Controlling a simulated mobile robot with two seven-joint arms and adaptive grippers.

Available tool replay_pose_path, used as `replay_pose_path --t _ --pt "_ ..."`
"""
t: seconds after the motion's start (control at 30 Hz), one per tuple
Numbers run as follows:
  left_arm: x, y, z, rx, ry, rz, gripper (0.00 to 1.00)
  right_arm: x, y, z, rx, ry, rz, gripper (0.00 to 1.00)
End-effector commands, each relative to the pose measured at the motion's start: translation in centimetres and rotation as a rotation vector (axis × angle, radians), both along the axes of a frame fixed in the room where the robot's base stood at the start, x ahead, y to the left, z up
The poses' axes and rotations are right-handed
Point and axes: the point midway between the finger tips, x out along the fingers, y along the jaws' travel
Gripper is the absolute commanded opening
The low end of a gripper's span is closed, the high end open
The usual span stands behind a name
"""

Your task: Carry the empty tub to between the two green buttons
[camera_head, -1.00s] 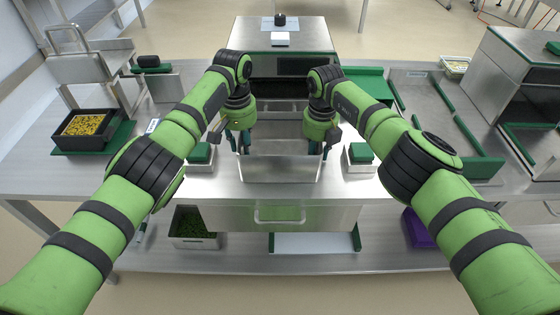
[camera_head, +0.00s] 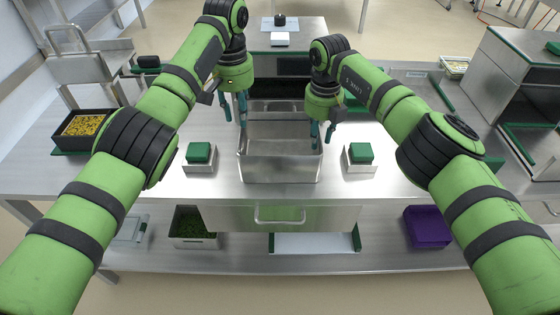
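The empty metal tub (camera_head: 280,170) stands upright on the steel counter, between the left green button (camera_head: 199,152) and the right green button (camera_head: 361,152). Each button sits on a small metal box. My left gripper (camera_head: 234,112) is open and empty, above and beyond the tub's left end, its fingers clear of the rim. My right gripper (camera_head: 322,136) is open at the tub's far right corner. Its fingers hang close to the rim; I cannot tell whether they touch it.
The sealer machine (camera_head: 285,40) stands behind the tub. A black crate of yellow pieces (camera_head: 60,143) is at left. A bin of green pieces (camera_head: 190,240) and a purple box (camera_head: 428,227) are on the lower shelf. The counter front beside the buttons is clear.

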Motion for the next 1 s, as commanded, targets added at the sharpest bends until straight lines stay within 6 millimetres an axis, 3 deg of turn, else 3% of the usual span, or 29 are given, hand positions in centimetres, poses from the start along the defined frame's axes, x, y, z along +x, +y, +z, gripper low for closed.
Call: replay_pose_path --t 0.1,0.33,1.0 --pt "0.0 0.0 0.0 0.000 0.000 0.000 0.32 0.1 0.0 2.6 0.000 -0.003 0.002 0.32" --pt "0.0 0.0 0.0 0.000 0.000 0.000 0.32 0.0 0.0 5.3 0.000 0.000 0.000 0.32" --pt "0.0 0.0 0.0 0.000 0.000 0.000 0.32 0.0 0.0 5.6 0.000 0.001 0.001 0.32"
